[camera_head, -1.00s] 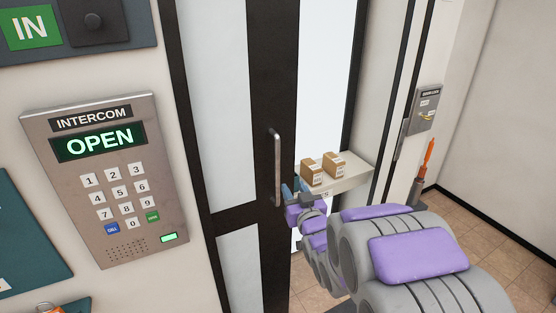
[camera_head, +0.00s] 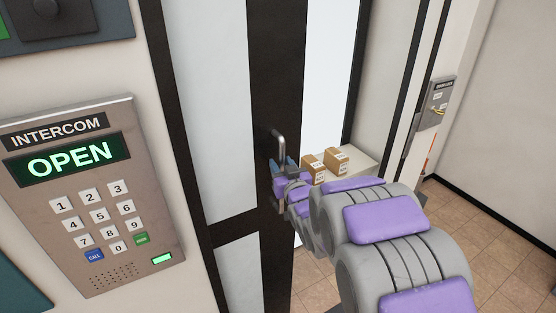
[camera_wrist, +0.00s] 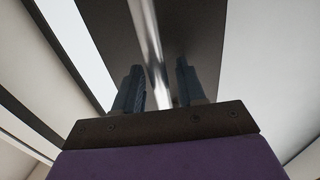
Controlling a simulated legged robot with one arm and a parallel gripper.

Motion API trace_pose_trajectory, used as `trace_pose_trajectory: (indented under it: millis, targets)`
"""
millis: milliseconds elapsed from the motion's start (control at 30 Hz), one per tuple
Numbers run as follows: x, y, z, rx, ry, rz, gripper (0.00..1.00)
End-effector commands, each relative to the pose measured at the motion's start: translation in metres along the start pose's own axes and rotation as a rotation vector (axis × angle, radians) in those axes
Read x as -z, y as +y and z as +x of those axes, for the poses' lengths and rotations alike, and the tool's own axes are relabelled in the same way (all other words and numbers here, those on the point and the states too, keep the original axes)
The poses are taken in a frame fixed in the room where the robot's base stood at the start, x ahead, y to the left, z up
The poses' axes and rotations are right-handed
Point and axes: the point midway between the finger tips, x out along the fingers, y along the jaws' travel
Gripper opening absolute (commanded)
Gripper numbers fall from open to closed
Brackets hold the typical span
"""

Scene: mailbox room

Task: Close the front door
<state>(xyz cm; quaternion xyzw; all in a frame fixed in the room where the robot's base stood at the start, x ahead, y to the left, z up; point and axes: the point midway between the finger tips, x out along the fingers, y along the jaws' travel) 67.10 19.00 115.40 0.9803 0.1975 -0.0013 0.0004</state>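The front door (camera_head: 279,85) has a black frame and pale glass panels, and stands partly open, with a gap to its right. Its metal handle (camera_head: 278,147) is a vertical bar on the black stile; its lower part is hidden behind my gripper. My gripper (camera_head: 282,167) is at the handle. In the wrist view, the two dark fingers (camera_wrist: 158,85) are apart, with the bright handle bar (camera_wrist: 150,40) running between them. There is visible space beside the bar, and I cannot tell whether either finger touches it.
An intercom panel (camera_head: 88,190) reading OPEN is on the wall at left. Two cardboard boxes (camera_head: 324,163) sit on a pale shelf (camera_head: 361,160) past the door's edge. A lock box (camera_head: 436,103) is on the right wall. Tiled floor (camera_head: 480,245) lies clear at right.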

Motion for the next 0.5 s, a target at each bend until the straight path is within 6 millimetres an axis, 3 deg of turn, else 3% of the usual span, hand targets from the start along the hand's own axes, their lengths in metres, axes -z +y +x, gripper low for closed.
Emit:
trace_pose_trajectory:
  millis: [300,500]
  targets:
    - [0.0005,0.0024,0.0004,0.0,0.001,0.002,0.39]
    - [-0.0002,0.0008,0.0014,0.0,0.0,0.001,0.2]
